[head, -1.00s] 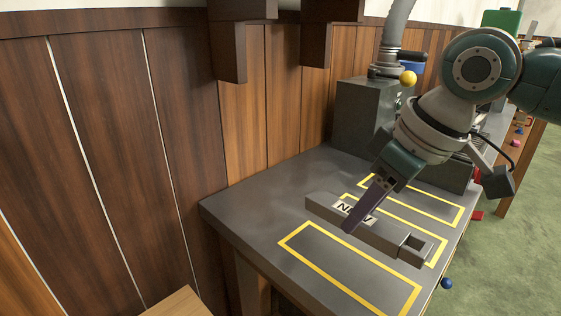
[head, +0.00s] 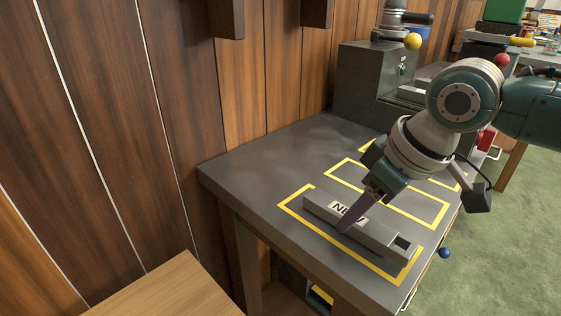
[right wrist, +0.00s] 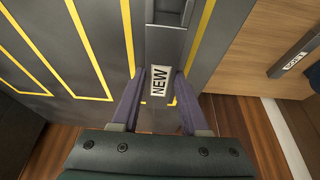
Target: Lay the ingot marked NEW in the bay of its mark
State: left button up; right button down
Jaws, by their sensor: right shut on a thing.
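The long grey ingot (head: 385,238), with a white label reading NEW, is between the fingers of my right gripper (head: 352,220). In the right wrist view the fingers close on both sides of the ingot (right wrist: 165,85) at its label. The ingot is over the nearest yellow-outlined bay (head: 338,245), roughly along its length. Whether it touches the bench or hovers just above cannot be told. A middle bay (head: 400,183) lies beyond and looks empty; a farther one is partly hidden by my right arm. I can read no mark on the bays. My left gripper is not in view.
The bench (head: 250,185) stands by a wood-panelled wall. A dark machine block (head: 365,90) is at its back. A wooden surface (head: 165,290) is at lower left; in the right wrist view another labelled ingot (right wrist: 295,60) lies on wood.

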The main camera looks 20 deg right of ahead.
jog(key=c, duration=0.9)
grip_release()
jog(key=shift+f, duration=0.1)
jog(key=o, duration=0.5)
jog(key=p+v, duration=0.4)
jog(key=v, duration=0.8)
jog(key=s+a+f, duration=0.5)
jog(key=s+a, duration=0.3)
jog(key=a, duration=0.2)
jog(key=s+m, duration=0.1)
jog(key=s, duration=0.1)
jog(key=s+d+h, duration=0.1)
jog(key=s, duration=0.2)
jog(key=s+d+m, duration=0.1)
jog(key=s, duration=0.2)
jog(key=shift+s+f+m+g+h, duration=0.25)
jog(key=shift+f+m+g+h, duration=0.05)
jog(key=shift+f, duration=0.1)
